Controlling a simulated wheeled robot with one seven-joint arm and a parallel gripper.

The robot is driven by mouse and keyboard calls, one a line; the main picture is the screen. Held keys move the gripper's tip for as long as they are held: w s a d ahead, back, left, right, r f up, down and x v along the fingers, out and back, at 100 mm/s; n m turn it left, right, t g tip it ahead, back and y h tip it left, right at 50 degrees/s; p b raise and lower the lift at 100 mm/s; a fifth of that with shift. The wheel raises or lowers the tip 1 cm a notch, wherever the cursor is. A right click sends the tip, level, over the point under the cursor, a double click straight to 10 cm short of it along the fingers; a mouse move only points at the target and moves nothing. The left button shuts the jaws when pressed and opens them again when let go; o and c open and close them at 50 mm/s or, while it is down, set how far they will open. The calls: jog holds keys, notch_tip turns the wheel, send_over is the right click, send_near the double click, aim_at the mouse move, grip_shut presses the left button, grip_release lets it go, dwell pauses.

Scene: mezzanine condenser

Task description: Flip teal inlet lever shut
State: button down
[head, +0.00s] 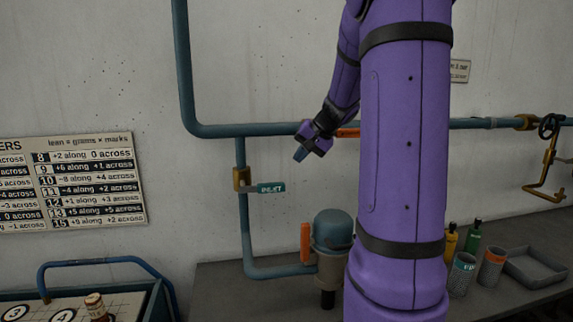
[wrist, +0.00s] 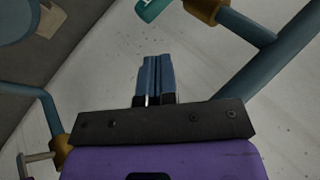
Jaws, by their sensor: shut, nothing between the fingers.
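The teal inlet lever (head: 271,188) is a small flat handle with white "INLET" lettering. In the head view it points right, about level, from a brass valve body (head: 241,179) on the vertical teal pipe. In the wrist view the lever's end (wrist: 150,8) shows at the top edge, beside the brass valve (wrist: 205,10). My gripper (head: 300,154) is above and to the right of the lever, apart from it. Its blue fingers (wrist: 156,80) are shut together and empty, in front of the bare wall.
An orange lever (head: 348,132) lies along the horizontal pipe, partly behind my arm. A teal-topped vessel (head: 332,230) with an orange tag (head: 306,243) stands below. Bottles, cups and a grey tray (head: 535,266) are on the bench at right.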

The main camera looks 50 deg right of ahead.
jog(key=shift+s+d+r, duration=0.3)
jog(key=shift+s+r, duration=0.05)
jog(key=shift+s, duration=0.2)
jog(key=shift+s+d+r, duration=0.3)
jog(key=shift+s+r, duration=0.05)
jog(key=shift+s, duration=0.2)
jog(key=s+a+r+n+g, duration=0.1)
jog(key=s+a+r+n, duration=0.1)
jog(key=a, duration=0.7)
jog(key=s+a+r+n+g, duration=0.1)
jog(key=s+a+n, duration=0.2)
jog(key=a, duration=0.7)
jog(key=s+a+f+n+h, duration=0.1)
jog(key=s+a+n, duration=0.4)
jog(key=s+a, duration=0.7)
jog(key=shift+s+a+f+n+h, duration=0.3)
jog(key=shift+s+f+h, duration=0.1)
jog(key=shift+s+h, duration=0.4)
jog(key=shift+d, duration=0.1)
